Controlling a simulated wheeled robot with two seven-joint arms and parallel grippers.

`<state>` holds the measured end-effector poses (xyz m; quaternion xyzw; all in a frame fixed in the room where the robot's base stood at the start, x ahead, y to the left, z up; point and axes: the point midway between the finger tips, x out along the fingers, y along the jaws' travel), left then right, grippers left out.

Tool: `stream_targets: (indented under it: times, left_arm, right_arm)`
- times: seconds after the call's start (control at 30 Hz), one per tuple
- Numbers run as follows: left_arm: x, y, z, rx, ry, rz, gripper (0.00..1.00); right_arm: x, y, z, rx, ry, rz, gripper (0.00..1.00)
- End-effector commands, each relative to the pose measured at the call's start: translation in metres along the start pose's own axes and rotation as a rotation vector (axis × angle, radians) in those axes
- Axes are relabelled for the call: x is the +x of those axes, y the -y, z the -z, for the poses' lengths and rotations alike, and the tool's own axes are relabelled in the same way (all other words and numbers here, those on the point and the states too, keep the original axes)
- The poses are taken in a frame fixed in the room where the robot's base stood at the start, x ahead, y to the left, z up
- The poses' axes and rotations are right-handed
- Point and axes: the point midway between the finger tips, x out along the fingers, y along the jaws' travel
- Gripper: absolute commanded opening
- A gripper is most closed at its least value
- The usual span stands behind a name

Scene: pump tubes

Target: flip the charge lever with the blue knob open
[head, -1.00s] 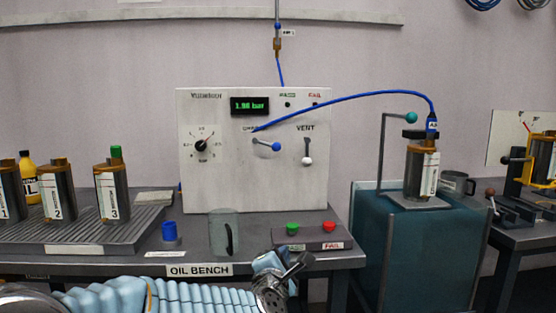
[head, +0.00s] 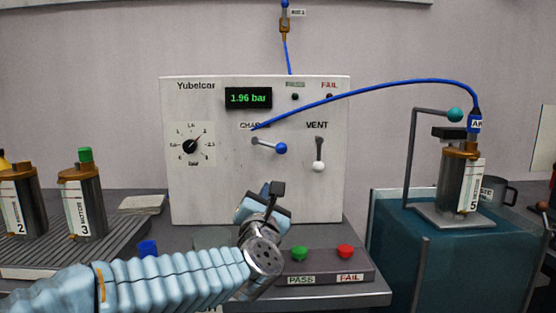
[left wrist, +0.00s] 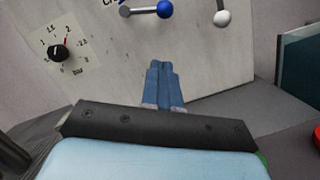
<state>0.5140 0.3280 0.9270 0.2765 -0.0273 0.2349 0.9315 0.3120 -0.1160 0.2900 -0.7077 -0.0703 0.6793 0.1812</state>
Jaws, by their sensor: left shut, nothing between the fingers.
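The charge lever with the blue knob (head: 281,148) sits on the white panel (head: 200,205) under the partly covered CHARGE label. Its arm points right and slightly down. In the left wrist view the blue knob (left wrist: 165,9) is at the top, above the fingertips. My left gripper (head: 272,190) is shut and empty, in front of the lower panel, below the lever and apart from it. Its blue fingers also show together in the left wrist view (left wrist: 160,68). My right gripper is not in view.
The vent lever with a white knob (head: 318,166) hangs down to the right of the charge lever. A blue hose (head: 380,86) arches from the panel to a pump on the teal tank (head: 400,240). Green (head: 299,253) and red (head: 345,251) buttons sit below.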

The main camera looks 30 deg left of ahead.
Motion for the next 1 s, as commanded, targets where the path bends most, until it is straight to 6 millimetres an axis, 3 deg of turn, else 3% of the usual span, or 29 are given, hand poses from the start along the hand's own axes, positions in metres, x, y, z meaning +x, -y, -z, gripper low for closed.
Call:
stream_targets:
  times: [0.43,0.7,1.0]
  left_arm:
    - [0.092,-0.002,-0.007,0.002,-0.001,0.002,0.0]
    - [0.111,0.0,-0.027,0.001,0.0,0.002,0.0]
    - [0.113,0.001,-0.028,0.002,0.0,0.003,0.0]
  right_arm:
    - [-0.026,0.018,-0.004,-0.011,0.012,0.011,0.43]
    - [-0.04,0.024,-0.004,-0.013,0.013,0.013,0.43]
    - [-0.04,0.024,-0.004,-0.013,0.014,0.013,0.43]
